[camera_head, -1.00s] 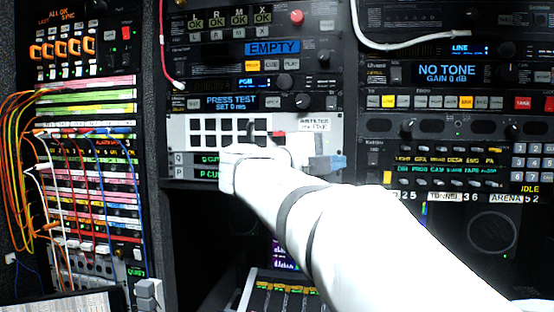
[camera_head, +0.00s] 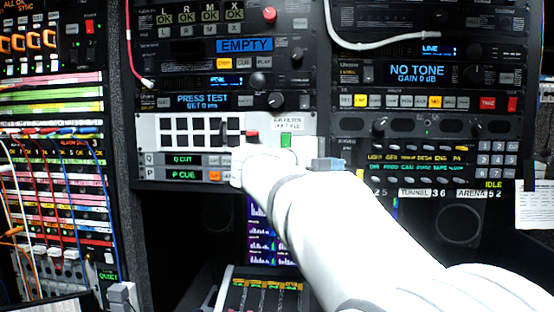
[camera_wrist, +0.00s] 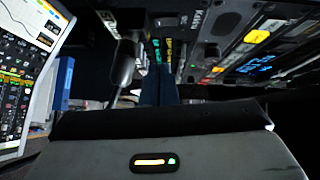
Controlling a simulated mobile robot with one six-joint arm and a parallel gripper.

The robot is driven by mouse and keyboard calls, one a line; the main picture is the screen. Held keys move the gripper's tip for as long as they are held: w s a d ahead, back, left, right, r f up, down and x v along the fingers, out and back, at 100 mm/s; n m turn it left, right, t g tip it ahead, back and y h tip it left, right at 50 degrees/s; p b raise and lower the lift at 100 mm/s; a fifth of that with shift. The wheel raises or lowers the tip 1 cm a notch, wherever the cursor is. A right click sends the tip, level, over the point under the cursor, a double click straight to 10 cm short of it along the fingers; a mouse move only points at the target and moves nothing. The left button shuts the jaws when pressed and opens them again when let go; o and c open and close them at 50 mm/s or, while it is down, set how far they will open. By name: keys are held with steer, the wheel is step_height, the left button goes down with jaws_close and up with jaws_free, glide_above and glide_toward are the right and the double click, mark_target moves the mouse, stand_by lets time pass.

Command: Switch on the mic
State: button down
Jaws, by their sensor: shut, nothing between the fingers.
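The mic is hard to make out. A thin dark shape that may be its stem (camera_head: 224,132) stands before the white-faced button panel (camera_head: 146,135) in the head view. A red button (camera_head: 252,136) and a bright green block (camera_head: 286,141) show on the panel's right part; I cannot tell which belongs to the mic. My gripper (camera_head: 328,164) is just right of and below the green block, partly behind my white wrist. In the wrist view my gripper's blue fingers (camera_wrist: 158,86) are together and empty. A dark rounded thing (camera_wrist: 122,66) is left of them. Contact is unclear.
Rack units surround the panel, including a NO TONE display (camera_head: 418,70) and a keypad (camera_head: 497,160) at right. A patch bay with cables (camera_head: 50,190) is at left. A screen (camera_head: 268,230) and a fader desk (camera_head: 262,292) are below. A dark open bay lies under the panel.

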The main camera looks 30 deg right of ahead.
mark_target(354, 163)
steer(key=w+d, duration=0.1)
steer(key=w+d+p, duration=0.1)
steer(key=d, duration=0.1)
steer(key=w+d+p, duration=0.1)
steer(key=w+d, duration=0.1)
steer(key=shift+f, duration=0.35)
